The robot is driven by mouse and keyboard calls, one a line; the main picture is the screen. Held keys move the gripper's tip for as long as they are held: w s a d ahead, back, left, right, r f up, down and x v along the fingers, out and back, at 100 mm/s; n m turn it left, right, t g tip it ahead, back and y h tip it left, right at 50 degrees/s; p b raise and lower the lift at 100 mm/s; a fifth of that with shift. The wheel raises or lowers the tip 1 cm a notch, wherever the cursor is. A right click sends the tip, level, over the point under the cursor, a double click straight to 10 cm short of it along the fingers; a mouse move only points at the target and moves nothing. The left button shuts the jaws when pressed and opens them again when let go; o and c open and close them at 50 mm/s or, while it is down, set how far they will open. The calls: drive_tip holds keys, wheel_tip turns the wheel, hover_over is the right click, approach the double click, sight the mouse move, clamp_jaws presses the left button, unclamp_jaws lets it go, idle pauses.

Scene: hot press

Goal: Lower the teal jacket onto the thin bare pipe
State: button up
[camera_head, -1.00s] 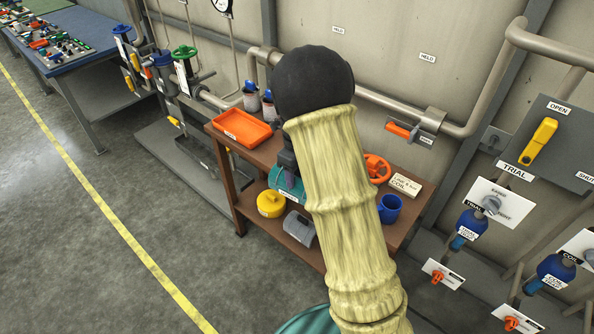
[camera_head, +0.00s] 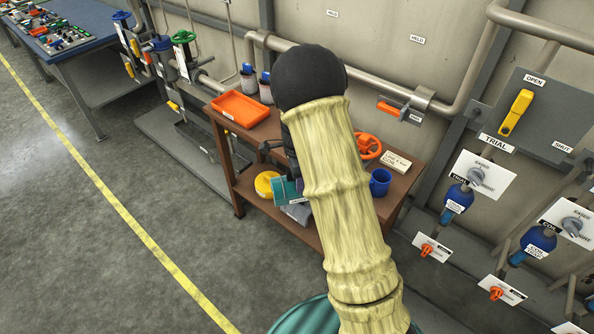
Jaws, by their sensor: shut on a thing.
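The teal jacket (camera_head: 286,191) is a small curved shell with a pale label, below the dark end of my arm. My gripper (camera_head: 287,175) is shut on it. From this view the jacket overlaps the yellow round part (camera_head: 266,184) and the grey half-shell (camera_head: 297,213). It appears to be in front of or above them; its height over the table is hard to judge. My pale-sleeved arm hides much of the gripper. I cannot tell which of the pipes in view is the thin bare one.
The brown table (camera_head: 222,121) also bears an orange tray (camera_head: 240,108), an orange handwheel (camera_head: 369,146) and a blue mug (camera_head: 380,182). Pipes with valves stand left and right along the wall. The grey floor (camera_head: 120,250) at the left is clear.

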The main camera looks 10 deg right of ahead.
sight(298, 201)
drive_tip(key=f+n, duration=0.3)
drive_tip(key=n, duration=0.3)
drive_tip(key=s+f+n, duration=0.1)
drive_tip(key=f+n, duration=0.2)
drive_tip(key=n, duration=0.3)
drive_tip(key=s+f+n, duration=0.1)
drive_tip(key=f+n, duration=0.2)
drive_tip(key=n, duration=0.3)
drive_tip(key=shift+f, duration=0.2)
drive_tip(key=shift+a, duration=0.1)
